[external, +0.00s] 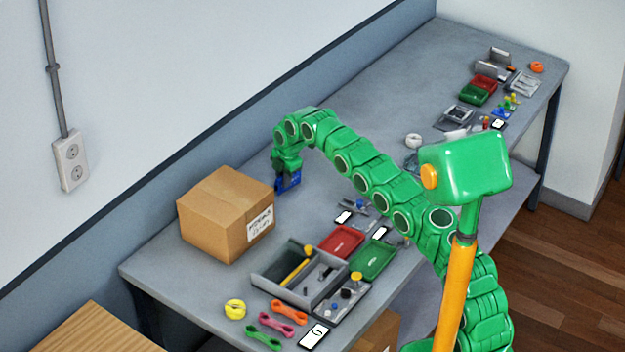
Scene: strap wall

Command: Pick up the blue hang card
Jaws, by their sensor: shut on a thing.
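My green arm reaches over the bench, and my gripper (287,172) points down just right of the cardboard box. It is shut on the blue hang card (289,182), a small dark blue piece showing at the fingertips. Most of the card's shape is too small to make out and is partly covered by the gripper. I cannot tell whether the card touches the bench or is a little above it.
The cardboard box (226,214) stands close to the left of my gripper. A grey tray (290,286), a red tray (340,242), a green tray (373,262) and loose items lie in front. More small items crowd the far right end. The bench (385,85) is clear behind my arm.

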